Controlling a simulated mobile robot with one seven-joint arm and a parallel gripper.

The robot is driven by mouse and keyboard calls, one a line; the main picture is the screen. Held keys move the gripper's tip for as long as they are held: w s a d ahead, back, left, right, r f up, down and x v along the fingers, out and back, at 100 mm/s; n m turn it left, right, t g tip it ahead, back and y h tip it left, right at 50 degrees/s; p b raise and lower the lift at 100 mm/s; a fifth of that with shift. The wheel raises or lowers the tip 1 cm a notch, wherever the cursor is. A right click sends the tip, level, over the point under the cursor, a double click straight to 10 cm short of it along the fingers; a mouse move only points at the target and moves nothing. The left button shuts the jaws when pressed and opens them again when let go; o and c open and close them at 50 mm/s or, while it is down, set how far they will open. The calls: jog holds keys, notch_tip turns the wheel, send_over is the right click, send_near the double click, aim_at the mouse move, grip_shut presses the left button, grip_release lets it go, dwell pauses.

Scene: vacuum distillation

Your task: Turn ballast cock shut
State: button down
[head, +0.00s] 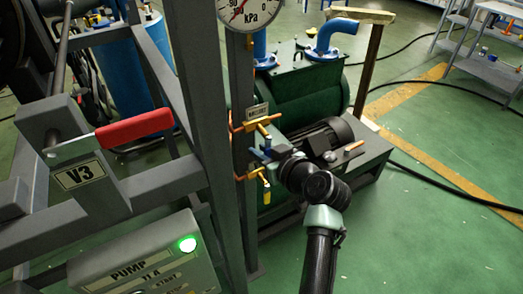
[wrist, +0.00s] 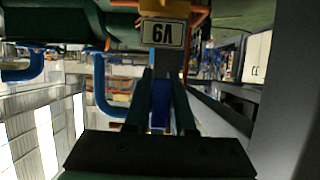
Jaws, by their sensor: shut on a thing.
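In the head view, a small plate (head: 257,111) with lettering too small to read surely hangs above a brass fitting (head: 262,124) on the grey frame post. A second brass fitting (head: 252,174) sits lower on the same copper piping. My gripper (head: 265,156) is at a blue lever (head: 259,155) between these fittings. In the wrist view, the blue lever (wrist: 160,103) lies between the two fingers, which are shut on it. A plate reading V9 (wrist: 162,33) shows upside down just beyond the fingertips. I cannot tell surely which fitting is the ballast cock; its body is partly hidden.
A green pump (head: 300,90) with blue pipes stands behind the fittings. A red-handled valve lever (head: 135,127) labelled V3 and a pump control box (head: 150,268) with a lit green lamp are at left. A gauge (head: 248,12) is above.

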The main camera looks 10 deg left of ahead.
jog(key=c, duration=0.8)
grip_release()
jog(key=shift+o, duration=0.2)
jog(key=p+v, duration=0.1)
jog(key=v, duration=1.2)
jog(key=shift+f, duration=0.1)
